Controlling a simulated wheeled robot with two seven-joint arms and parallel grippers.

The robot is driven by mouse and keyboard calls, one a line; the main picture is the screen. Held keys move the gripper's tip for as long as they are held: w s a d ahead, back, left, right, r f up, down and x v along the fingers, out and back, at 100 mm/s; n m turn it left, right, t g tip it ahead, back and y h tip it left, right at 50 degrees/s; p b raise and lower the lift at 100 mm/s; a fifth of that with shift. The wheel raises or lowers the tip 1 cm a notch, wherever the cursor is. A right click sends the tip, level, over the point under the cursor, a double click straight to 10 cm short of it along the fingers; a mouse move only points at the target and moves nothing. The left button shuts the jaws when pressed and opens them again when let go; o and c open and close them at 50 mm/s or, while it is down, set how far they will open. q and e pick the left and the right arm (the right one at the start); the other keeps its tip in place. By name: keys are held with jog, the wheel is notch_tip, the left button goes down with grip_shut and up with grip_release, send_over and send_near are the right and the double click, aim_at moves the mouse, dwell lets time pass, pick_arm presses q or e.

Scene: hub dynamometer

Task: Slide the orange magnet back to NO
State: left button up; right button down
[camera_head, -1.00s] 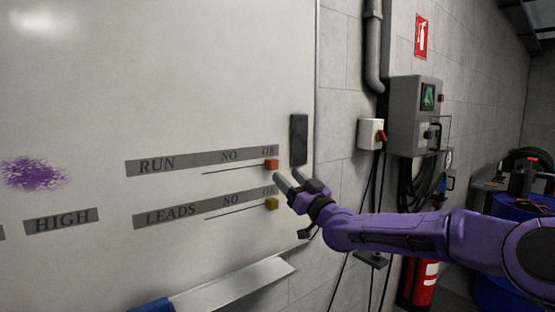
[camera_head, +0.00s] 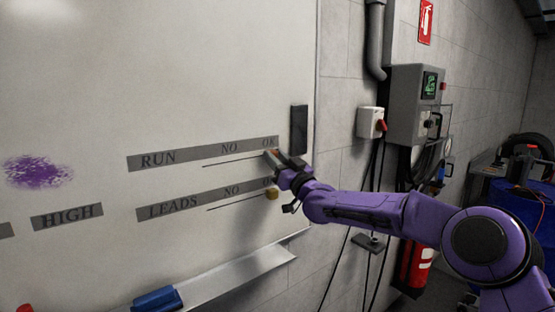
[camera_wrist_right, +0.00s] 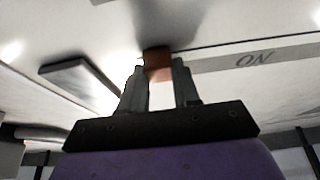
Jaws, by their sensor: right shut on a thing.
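The orange magnet (camera_wrist_right: 157,63) sits at the OK end of the RUN line on the whiteboard. In the head view the magnet (camera_head: 270,153) is mostly hidden by my right gripper (camera_head: 279,160). In the right wrist view my right gripper (camera_wrist_right: 162,82) has one finger on each side of the magnet and is shut on it. The RUN strip (camera_head: 190,158) reads NO to the left and OK at its right end. NO also shows on the strip in the wrist view, right of the magnet. My left gripper is not in view.
A yellow magnet (camera_head: 271,194) sits just below my right gripper, at the OK end of the LEADS strip (camera_head: 205,202). A dark block (camera_head: 299,129) is on the board's right edge. A tray (camera_head: 235,272) with a blue eraser (camera_head: 157,298) runs below.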

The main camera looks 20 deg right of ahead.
aim_at(228, 157)
jog(key=a+b, duration=0.1)
jog(key=a, duration=0.1)
jog(key=s+a+b, duration=0.1)
jog(key=a, duration=0.1)
jog(key=s+a+b, duration=0.1)
jog(key=a+b, duration=0.1)
jog(key=shift+s+f, duration=0.1)
jog(key=shift+f, duration=0.3)
jog(key=a, duration=0.2)
jog(key=s+a, duration=0.1)
jog(key=a, duration=0.1)
jog(key=s+a+b, duration=0.1)
jog(key=a, duration=0.1)
jog(key=shift+r, duration=0.35)
jog(key=c, duration=0.8)
grip_release()
jog(key=shift+s+a, duration=0.1)
jog(key=shift+a, duration=0.05)
